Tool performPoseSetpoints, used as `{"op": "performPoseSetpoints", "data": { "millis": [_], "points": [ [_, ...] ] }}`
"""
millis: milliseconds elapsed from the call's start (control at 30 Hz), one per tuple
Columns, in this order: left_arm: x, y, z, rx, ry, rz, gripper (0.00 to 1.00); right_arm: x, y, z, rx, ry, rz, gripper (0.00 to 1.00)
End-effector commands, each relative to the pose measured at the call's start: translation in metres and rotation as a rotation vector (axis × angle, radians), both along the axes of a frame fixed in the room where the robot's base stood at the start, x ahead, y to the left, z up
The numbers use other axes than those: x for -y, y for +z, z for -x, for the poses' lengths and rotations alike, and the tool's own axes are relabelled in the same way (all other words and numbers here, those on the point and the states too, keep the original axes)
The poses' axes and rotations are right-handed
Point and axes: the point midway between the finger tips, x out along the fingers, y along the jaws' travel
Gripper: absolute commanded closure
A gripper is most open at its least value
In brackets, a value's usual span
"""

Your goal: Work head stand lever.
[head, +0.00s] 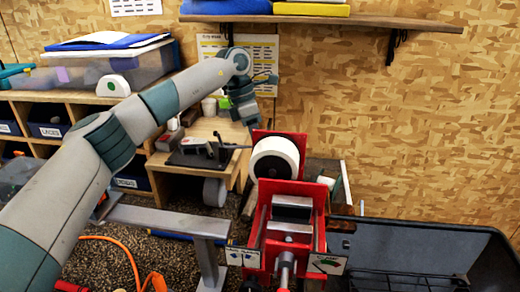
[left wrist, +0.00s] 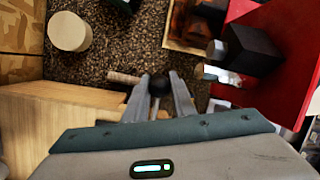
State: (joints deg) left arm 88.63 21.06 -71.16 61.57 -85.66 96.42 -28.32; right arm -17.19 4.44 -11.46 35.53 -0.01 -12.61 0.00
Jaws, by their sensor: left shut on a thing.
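The red stand (head: 257,225) is at centre right in the head view, with a white drum (head: 275,158) at its far end. Its red panel (left wrist: 295,35) fills the upper right of the left wrist view. My left gripper (head: 251,122) is just behind and left of the drum, pointing down. In the left wrist view its fingers (left wrist: 160,98) are closed around a dark round knob (left wrist: 158,84), which looks like the lever's end. My right gripper is in neither view.
A wooden bench (head: 165,165) with a dark device (head: 200,152) stands left of the red stand. A dark tub (head: 420,248) is at right. A wall shelf (head: 330,20) hangs above. A black block (left wrist: 253,50) is right of my fingers.

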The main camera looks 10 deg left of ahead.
Motion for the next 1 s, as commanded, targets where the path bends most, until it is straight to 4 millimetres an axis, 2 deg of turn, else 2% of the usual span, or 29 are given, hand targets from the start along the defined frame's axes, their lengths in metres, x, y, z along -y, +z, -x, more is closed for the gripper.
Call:
{"op": "performPoseSetpoints", "data": {
  "millis": [33, 100, 567, 767, 1000],
  "points": [
    [0.000, -0.002, 0.000, -0.004, 0.001, -0.001, 0.72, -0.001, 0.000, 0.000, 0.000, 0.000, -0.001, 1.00],
    [0.000, -0.002, 0.000, -0.003, 0.001, 0.000, 0.58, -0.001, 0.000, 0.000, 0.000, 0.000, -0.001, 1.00],
    [-0.002, 0.004, -0.001, 0.001, 0.001, 0.001, 0.58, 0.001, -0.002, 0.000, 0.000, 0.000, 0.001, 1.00],
    [-0.008, 0.023, -0.002, 0.003, 0.002, 0.001, 0.58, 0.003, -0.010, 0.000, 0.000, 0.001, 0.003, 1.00],
    [-0.020, 0.065, -0.004, 0.003, 0.003, 0.001, 0.58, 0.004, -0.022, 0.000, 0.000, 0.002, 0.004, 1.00]
  ]
}}
